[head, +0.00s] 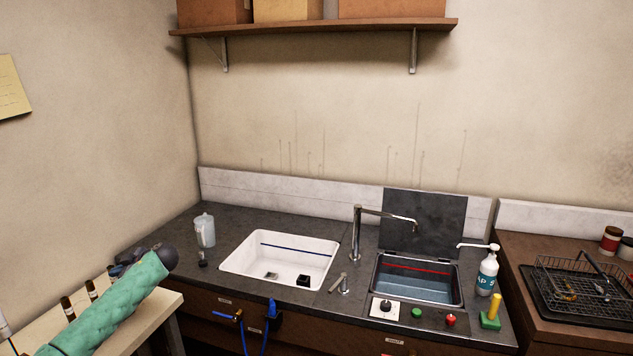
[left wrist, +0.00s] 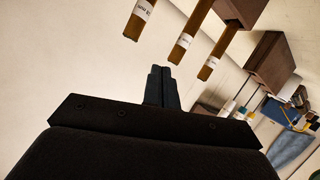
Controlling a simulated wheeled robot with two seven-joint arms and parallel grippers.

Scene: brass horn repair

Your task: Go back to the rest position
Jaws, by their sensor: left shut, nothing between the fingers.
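My left gripper (left wrist: 162,72) shows in the left wrist view with its two dark fingers together and nothing between them. It is over or beside a pale surface, close to several brown labelled bottles (left wrist: 183,42). In the head view my left arm comes in from the lower left in a green sleeve with a dark rounded end, over the pale table (head: 158,310). The fingers cannot be made out clearly there. My right gripper is in neither view.
The brown bottles (head: 68,308) stand on the pale table by my arm. The dark counter holds a white sink (head: 237,262), a clear jug (head: 204,231), a water-filled basin (head: 415,288) and a pump bottle (head: 487,272). A wire basket (head: 585,290) sits at right.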

